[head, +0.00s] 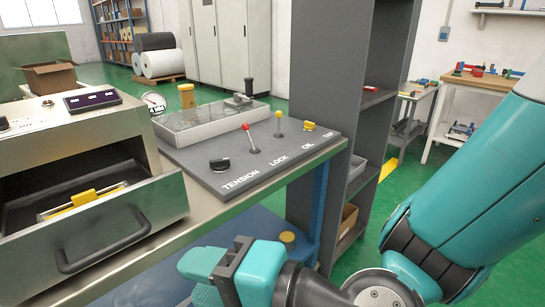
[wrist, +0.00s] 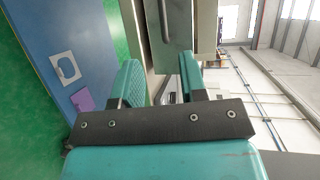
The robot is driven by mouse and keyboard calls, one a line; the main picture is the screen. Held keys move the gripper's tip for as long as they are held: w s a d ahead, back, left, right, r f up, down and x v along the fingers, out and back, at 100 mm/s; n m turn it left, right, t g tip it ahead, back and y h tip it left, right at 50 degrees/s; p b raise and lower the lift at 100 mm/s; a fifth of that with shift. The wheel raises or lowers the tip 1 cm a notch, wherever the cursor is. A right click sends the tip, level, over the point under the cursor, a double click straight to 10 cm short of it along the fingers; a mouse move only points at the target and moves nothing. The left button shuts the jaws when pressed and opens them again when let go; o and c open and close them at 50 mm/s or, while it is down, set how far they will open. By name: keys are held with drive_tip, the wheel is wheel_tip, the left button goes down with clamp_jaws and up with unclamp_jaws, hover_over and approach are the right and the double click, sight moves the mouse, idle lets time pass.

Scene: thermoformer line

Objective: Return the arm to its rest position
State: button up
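My arm comes in from the right of the head view, teal with dark joints. It reaches down and left to my gripper (head: 195,280), in front of the bench's front edge and right of the open drawer (head: 125,220). In the wrist view, the two teal fingers of my gripper (wrist: 160,80) stand apart with nothing between them. The grey drawer front with its dark handle (wrist: 165,20) lies beyond the fingertips, apart from them as far as I can tell. In the head view a yellow piece (head: 85,197) lies inside the drawer.
The control panel (head: 230,185) with levers and a knob sits above and behind my gripper. A dark shelf unit (head: 325,80) stands behind the arm. The blue lower shelf (wrist: 45,45) holds a white plate (wrist: 64,68) and a purple piece (wrist: 82,99). Green floor shows at the right.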

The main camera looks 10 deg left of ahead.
drive_tip(key=d+r+n+g+h, duration=0.15)
drive_tip(key=d+n+h, duration=0.35)
drive_tip(key=d, duration=0.7)
drive_tip(key=d+n+g+h, duration=0.2)
drive_tip(key=d+n+h, duration=0.35)
drive_tip(key=d, duration=0.75)
wheel_tip(320, 180, up, 19)
drive_tip(key=p, duration=1.9)
drive_tip(key=shift+s+h, duration=0.3)
drive_tip(key=shift+h, duration=0.05)
drive_tip(key=shift+f, duration=0.1)
